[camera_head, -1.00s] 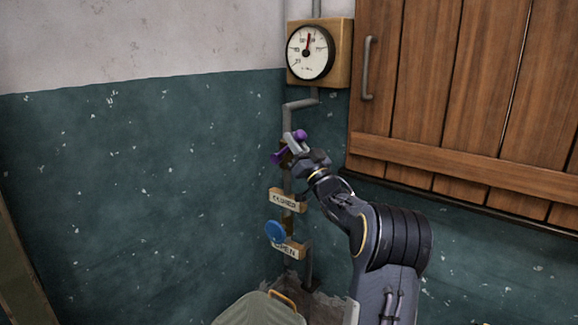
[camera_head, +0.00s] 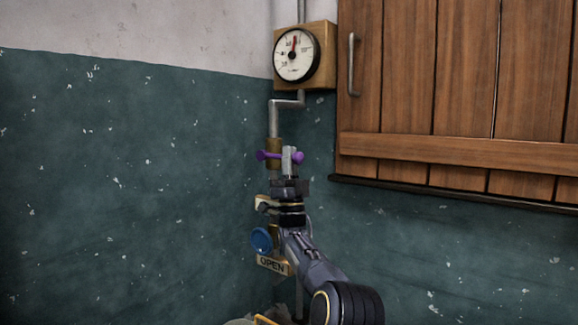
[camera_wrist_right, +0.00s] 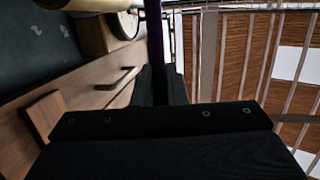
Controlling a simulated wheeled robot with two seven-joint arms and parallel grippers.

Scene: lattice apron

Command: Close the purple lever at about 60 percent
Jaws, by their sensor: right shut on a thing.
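The purple lever (camera_head: 266,155) sits on a brass valve body (camera_head: 274,146) on the grey pipe in the corner. It lies roughly level, with a knob at each side of my gripper. My right gripper (camera_head: 289,158) comes up from below and is shut on the lever. In the right wrist view the dark purple bar (camera_wrist_right: 156,45) runs down into the jaws, and the fingers are mostly hidden behind the dark gripper body. My left gripper is not in view.
A round gauge (camera_head: 297,55) hangs above on a wooden block. A wooden shutter (camera_head: 455,80) with a metal handle is to the right. The left wall is clear.

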